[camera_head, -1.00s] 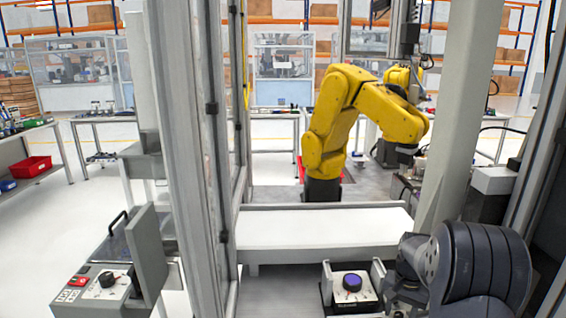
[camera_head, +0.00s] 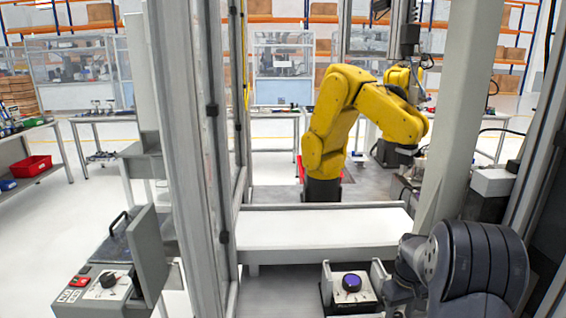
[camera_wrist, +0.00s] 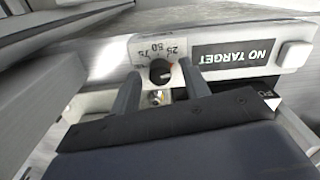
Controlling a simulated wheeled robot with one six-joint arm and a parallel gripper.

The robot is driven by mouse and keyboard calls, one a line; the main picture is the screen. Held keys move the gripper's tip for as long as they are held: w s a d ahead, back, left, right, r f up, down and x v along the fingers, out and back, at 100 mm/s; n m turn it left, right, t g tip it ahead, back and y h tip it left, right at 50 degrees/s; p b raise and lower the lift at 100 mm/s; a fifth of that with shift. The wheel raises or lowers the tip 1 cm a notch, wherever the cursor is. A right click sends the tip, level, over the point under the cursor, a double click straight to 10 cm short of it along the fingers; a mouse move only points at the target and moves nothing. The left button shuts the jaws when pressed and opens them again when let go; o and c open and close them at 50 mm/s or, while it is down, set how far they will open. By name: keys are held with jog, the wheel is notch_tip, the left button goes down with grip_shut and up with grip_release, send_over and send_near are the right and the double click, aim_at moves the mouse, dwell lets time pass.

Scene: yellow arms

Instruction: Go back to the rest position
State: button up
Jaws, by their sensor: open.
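My gripper (camera_wrist: 160,72) shows in the wrist view with its two grey fingers apart and nothing held. A dark round knob (camera_wrist: 160,70) with a printed scale appears between the fingertips; I cannot tell how near they are to it. In the head view my dark grey arm is folded at the lower right, and its gripper fingers cannot be made out there. A box with a purple-topped knob (camera_head: 351,283) stands just left of my arm.
A NO TARGET label (camera_wrist: 234,54) is upside down beside the dark knob. A white bench (camera_head: 325,225) lies beyond my arm, with a yellow robot arm (camera_head: 335,115) behind it. Metal posts (camera_head: 195,150) stand left of the bench. A control panel (camera_head: 105,285) is at the lower left.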

jog(key=n, duration=0.3)
jog(key=shift+n+p, duration=0.3)
jog(key=shift+n, duration=0.1)
jog(key=shift+n+p, duration=0.35)
jog(key=shift+n, duration=1.65)
jog(key=shift+s, duration=0.1)
